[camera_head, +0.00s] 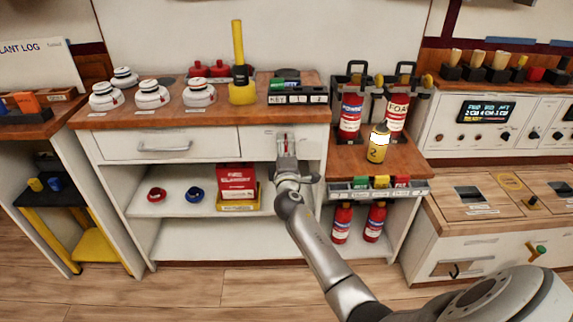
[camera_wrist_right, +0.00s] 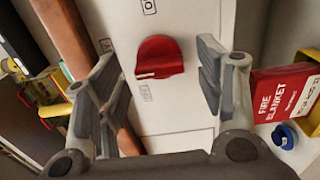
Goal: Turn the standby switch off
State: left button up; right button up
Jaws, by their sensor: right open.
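A red switch (camera_wrist_right: 160,57) with a white line across it sits on a pale panel in the right wrist view. Small printed marks, one of them a circle in a square, lie around it. I cannot tell which setting it stands at. My right gripper (camera_head: 286,145) is in front of the cabinet's upper right drawer front in the head view and hides most of that spot. In the right wrist view its fingers (camera_wrist_right: 160,85) are spread, one on each side of the red switch, apart from it. My left gripper is not in view.
A red fire blanket box (camera_head: 237,177) stands on the shelf below, near the right arm. Fire extinguishers (camera_head: 351,112) and a yellow bottle (camera_head: 378,144) stand to the right. A yellow-handled tool (camera_head: 240,65) and several white detectors (camera_head: 151,95) are on the countertop.

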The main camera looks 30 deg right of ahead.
jog(key=v, duration=1)
jog(key=shift+s, duration=0.25)
jog(key=shift+a, duration=0.15)
